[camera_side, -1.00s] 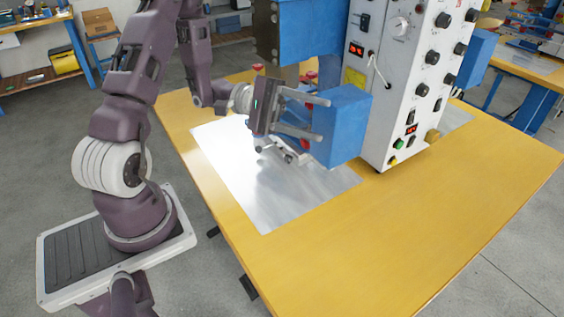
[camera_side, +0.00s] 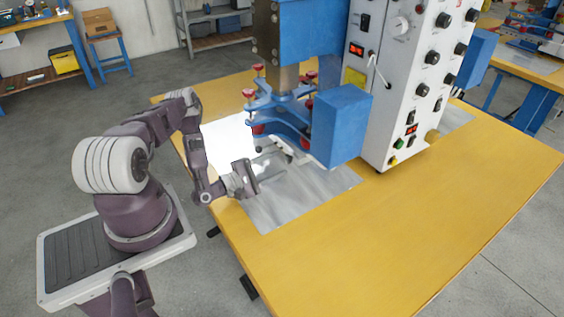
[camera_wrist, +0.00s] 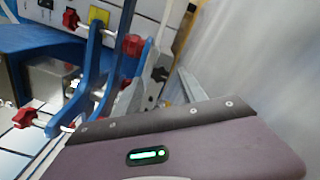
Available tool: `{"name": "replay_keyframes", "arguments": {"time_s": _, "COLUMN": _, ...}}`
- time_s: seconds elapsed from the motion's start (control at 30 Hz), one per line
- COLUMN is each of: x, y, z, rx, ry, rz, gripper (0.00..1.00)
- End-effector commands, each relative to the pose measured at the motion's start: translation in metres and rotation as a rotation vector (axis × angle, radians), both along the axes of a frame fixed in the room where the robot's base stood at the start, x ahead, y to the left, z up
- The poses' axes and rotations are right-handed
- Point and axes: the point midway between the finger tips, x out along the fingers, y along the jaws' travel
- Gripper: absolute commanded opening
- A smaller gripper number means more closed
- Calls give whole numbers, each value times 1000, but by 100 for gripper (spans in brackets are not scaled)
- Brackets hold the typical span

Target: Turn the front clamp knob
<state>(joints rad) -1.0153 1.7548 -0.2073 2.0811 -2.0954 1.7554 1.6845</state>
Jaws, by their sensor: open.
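Several red clamp knobs sit on the blue clamp bracket (camera_side: 285,115) under the press head. In the side view there is one at the upper left (camera_side: 249,93) and one under the bracket (camera_side: 258,130). The wrist view shows red knobs at the top left (camera_wrist: 70,18), centre (camera_wrist: 133,44) and lower left (camera_wrist: 24,117); I cannot tell which is the front one. My gripper (camera_side: 268,171) is open and empty, low over the metal sheet, below the bracket and apart from the knobs. Its fingers point right, and their tips are hard to make out.
The metal sheet (camera_side: 310,192) lies on the yellow table (camera_side: 400,220). A blue block (camera_side: 341,125) and the white control box (camera_side: 395,110) stand to the right of the bracket. The front part of the table is clear.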

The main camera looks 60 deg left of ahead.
Motion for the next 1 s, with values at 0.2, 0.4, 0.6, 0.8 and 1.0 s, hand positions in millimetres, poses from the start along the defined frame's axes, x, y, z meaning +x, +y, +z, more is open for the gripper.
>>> {"name": "replay_keyframes", "arguments": {"time_s": 0.2, "x": 24, "y": 0, "z": 1, "rx": 0, "ry": -1, "rz": -1, "gripper": 49}}
{"name": "replay_keyframes", "arguments": {"time_s": 0.4, "x": 26, "y": 0, "z": 1, "rx": 0, "ry": -1, "rz": -1, "gripper": 49}}
{"name": "replay_keyframes", "arguments": {"time_s": 0.6, "x": 25, "y": 0, "z": 1, "rx": 0, "ry": -1, "rz": -1, "gripper": 19}}
{"name": "replay_keyframes", "arguments": {"time_s": 0.8, "x": 25, "y": 0, "z": 1, "rx": 0, "ry": -1, "rz": -1, "gripper": 0}}
{"name": "replay_keyframes", "arguments": {"time_s": 1.0, "x": 25, "y": 0, "z": 1, "rx": -23, "ry": -1, "rz": -1, "gripper": 0}}
